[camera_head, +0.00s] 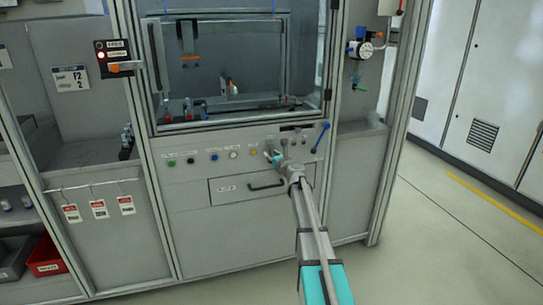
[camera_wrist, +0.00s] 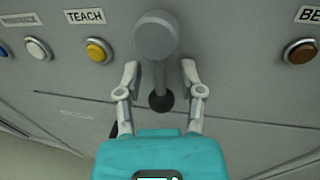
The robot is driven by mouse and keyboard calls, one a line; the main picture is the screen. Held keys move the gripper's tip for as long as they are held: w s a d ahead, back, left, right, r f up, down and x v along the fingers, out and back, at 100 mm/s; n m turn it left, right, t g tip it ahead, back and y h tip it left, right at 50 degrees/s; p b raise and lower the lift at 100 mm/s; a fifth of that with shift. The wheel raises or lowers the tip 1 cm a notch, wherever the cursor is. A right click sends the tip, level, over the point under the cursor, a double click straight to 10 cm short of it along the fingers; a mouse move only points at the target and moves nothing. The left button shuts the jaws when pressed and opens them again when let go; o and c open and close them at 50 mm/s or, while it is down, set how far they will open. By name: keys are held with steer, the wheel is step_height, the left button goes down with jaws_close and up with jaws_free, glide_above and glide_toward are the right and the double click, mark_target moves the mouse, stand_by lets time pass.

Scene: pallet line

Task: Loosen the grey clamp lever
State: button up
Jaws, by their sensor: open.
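My gripper (camera_wrist: 160,73) is open, with one finger on each side of the shaft below the knob. Gaps show between the fingers and the shaft, and nothing is held. In the head view my gripper (camera_head: 272,153) is at the grey control panel, right of the yellow button. The lever is too small there to make out clearly beside the gripper.
The yellow button (camera_wrist: 97,50) under the TEACH label and a white button (camera_wrist: 38,49) are left of the lever. A brown button (camera_wrist: 299,51) is to the right. In the head view a blue lever (camera_head: 321,138) stands farther right, and a drawer handle (camera_head: 266,186) is below.

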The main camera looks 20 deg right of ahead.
jaws_close()
steer(key=shift+a, duration=0.2)
stand_by(0.3)
